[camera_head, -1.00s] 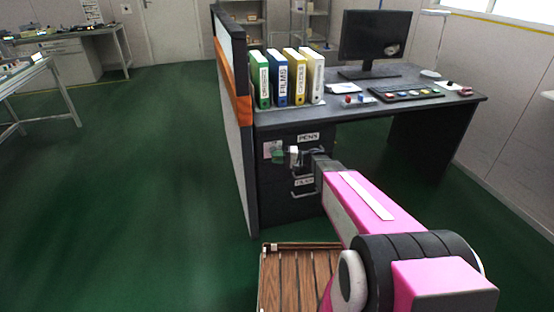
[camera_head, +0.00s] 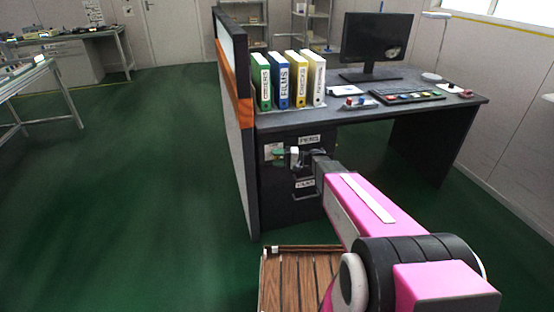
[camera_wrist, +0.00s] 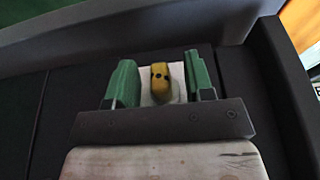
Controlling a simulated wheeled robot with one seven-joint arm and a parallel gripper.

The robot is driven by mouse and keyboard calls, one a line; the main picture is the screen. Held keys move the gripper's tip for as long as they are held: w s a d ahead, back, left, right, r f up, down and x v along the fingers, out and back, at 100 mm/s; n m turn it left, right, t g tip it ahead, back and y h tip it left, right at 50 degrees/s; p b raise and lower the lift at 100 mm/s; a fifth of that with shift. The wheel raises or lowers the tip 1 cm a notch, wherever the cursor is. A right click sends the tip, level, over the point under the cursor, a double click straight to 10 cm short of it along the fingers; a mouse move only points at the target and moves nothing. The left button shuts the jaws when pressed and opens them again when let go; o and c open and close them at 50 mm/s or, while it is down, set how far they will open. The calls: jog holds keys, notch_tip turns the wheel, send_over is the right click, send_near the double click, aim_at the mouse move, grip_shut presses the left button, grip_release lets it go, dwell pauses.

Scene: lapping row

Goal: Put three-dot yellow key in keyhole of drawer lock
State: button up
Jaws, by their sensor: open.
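The yellow key (camera_wrist: 160,78) shows in the wrist view, with dark dots on its head; at least two are visible. It stands between the two green fingers of my gripper (camera_wrist: 161,82), which is open, with a gap on either side of the key. A white surface (camera_wrist: 148,98) lies behind the key. The key's shaft and the keyhole are hidden, so I cannot tell whether it sits in the lock. In the head view my gripper (camera_head: 285,154) is at the dark drawer cabinet (camera_head: 290,208), near its upper label.
The desk (camera_head: 440,107) above carries several binders (camera_head: 283,80), a monitor (camera_head: 376,38) and a keyboard (camera_head: 408,91). A partition (camera_head: 237,130) with an orange band stands just left of the cabinet.

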jog(key=d, duration=1)
jog(key=shift+d, duration=0.3)
jog(key=shift+s, duration=0.15)
jog(key=s+a+f+g+h, duration=0.1)
jog(key=s+f+h, duration=0.1)
jog(key=s+h, duration=0.4)
jog(key=s+d+h, duration=1)
jog(key=s+h, duration=0.2)
jog(key=s, duration=0.2)
jog(key=shift+s+t, duration=0.35)
jog(key=shift+t, duration=0.05)
